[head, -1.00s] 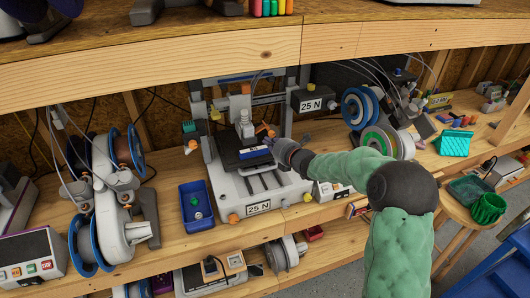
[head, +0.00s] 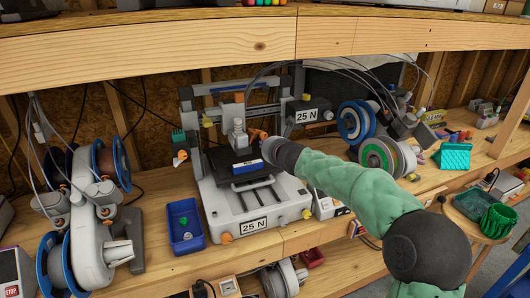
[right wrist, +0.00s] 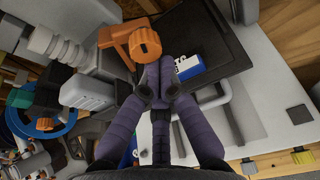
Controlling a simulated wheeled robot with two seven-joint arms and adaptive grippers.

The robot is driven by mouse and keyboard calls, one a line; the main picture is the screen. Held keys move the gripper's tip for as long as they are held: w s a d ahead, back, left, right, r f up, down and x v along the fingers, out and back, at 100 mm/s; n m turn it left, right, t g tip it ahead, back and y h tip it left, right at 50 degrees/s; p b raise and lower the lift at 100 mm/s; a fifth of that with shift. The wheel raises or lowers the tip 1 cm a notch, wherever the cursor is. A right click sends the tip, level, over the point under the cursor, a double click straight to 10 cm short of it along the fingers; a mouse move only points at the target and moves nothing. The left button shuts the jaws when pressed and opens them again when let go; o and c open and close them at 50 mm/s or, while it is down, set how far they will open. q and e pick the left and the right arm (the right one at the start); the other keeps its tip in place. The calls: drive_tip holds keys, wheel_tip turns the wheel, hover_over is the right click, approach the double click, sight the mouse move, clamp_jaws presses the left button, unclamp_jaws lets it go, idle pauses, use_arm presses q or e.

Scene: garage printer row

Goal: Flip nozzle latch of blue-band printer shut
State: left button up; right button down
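The printer (head: 202,218) is a grey and white frame machine with a blue band (head: 238,88) across its top bar. Its pale print head (head: 239,142) hangs above the dark bed. An orange latch (head: 257,134) sticks out at the right of the head; in the right wrist view the orange latch (right wrist: 130,42) is large, with a round knob. My right gripper (right wrist: 159,76) has its dark fingers together, tips just below the knob; whether they touch it is unclear. In the head view the right gripper (head: 264,145) is mostly hidden by its wrist. My left gripper is not in view.
A blue and white block (head: 247,167) lies on the bed near my fingers, also in the wrist view (right wrist: 189,67). A blue bin (head: 185,237) stands left of the printer. Spools (head: 377,157) stand to the right. A wooden shelf beam (head: 150,60) crosses above.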

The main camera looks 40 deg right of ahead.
drive_tip(key=shift+a+r+n+h, duration=0.1)
drive_tip(key=shift+r+n+h, duration=0.35)
drive_tip(key=shift+n, duration=0.25)
drive_tip(key=shift+r, duration=0.1)
